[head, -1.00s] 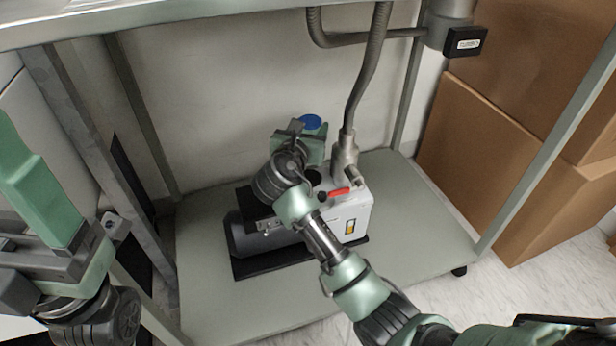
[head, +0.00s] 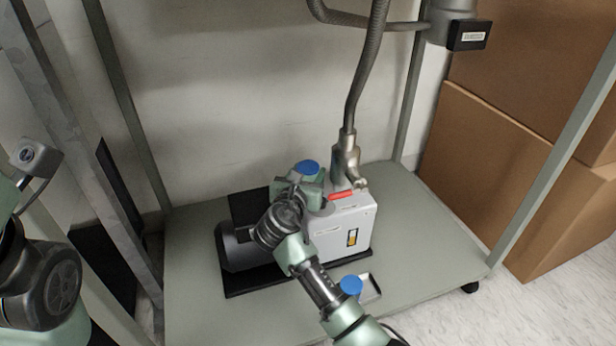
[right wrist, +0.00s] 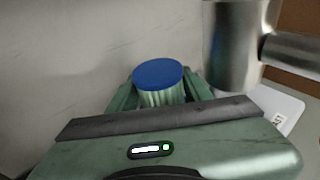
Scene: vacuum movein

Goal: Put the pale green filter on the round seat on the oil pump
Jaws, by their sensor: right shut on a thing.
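The filter has a blue cap (head: 307,168) and a pale green ribbed body (right wrist: 163,97). My right gripper (head: 306,180) is shut on it and holds it with the cap upward, at the back of the oil pump. The filter's lower end is hidden by the gripper in both views. The oil pump (head: 355,226) has a light grey housing, a red part on top and a dark motor (head: 232,250) at its left. A round grey spot (head: 326,207) on its top looks like the seat, partly hidden by my gripper. My left gripper's fingers are out of view.
A metal hose fitting (head: 346,160) rises from the pump close to the right of the filter. Another blue cap (head: 350,285) is by a small tray (head: 373,285) in front of the pump. Frame posts surround the shelf (head: 430,240); cardboard boxes (head: 520,170) stand at the right.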

